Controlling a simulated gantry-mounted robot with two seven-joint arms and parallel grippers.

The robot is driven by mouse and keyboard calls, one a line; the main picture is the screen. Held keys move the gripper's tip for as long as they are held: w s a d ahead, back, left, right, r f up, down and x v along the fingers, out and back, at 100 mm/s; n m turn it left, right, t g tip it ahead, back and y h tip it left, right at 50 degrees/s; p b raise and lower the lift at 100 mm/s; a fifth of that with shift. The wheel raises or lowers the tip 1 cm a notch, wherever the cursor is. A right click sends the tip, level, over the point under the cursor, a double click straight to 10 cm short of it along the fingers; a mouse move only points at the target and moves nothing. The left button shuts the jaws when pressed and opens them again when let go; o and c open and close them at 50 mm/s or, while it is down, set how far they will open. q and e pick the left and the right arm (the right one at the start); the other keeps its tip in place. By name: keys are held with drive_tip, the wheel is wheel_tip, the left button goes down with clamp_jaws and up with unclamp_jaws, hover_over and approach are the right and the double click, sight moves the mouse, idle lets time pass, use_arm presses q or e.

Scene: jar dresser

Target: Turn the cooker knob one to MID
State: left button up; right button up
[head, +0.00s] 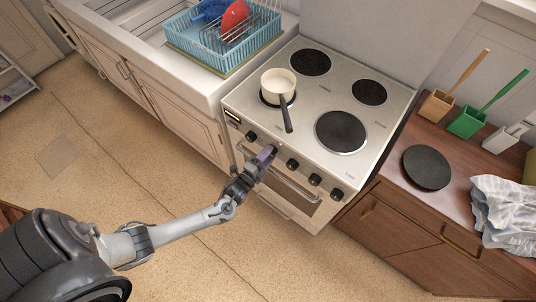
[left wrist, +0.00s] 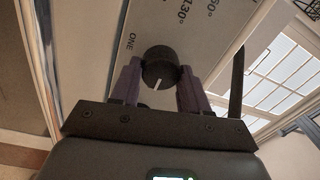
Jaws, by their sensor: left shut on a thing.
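The cooker (head: 318,130) stands at the centre right of the head view, with a row of black knobs on its front panel. My left gripper (head: 268,153) is at this panel, between the leftmost knob (head: 251,135) and another knob (head: 292,163). In the left wrist view, my purple fingers (left wrist: 160,70) are shut on a round black knob (left wrist: 159,64), one on each side. The panel beside it reads ONE, with degree marks further on. The knob's white line points down and slightly left in that view. My right gripper is not in view.
A cream saucepan (head: 279,82) sits on the front left plate, its dark handle reaching toward the panel. An oven handle bar (head: 292,187) runs below the knobs. A blue dish rack (head: 225,38) is at left, a wooden counter (head: 395,185) at right. The floor in front is clear.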

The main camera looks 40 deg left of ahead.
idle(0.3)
use_arm(q)
drive_tip(key=o, duration=1.1)
drive_tip(key=shift+c, duration=0.2)
drive_tip(key=shift+s, duration=0.1)
drive_tip(key=shift+s, duration=0.3)
drive_tip(key=s+p, duration=0.1)
drive_tip(key=s, duration=0.9)
drive_tip(key=shift+d+f, duration=0.2)
drive_tip(key=shift+d, duration=0.1)
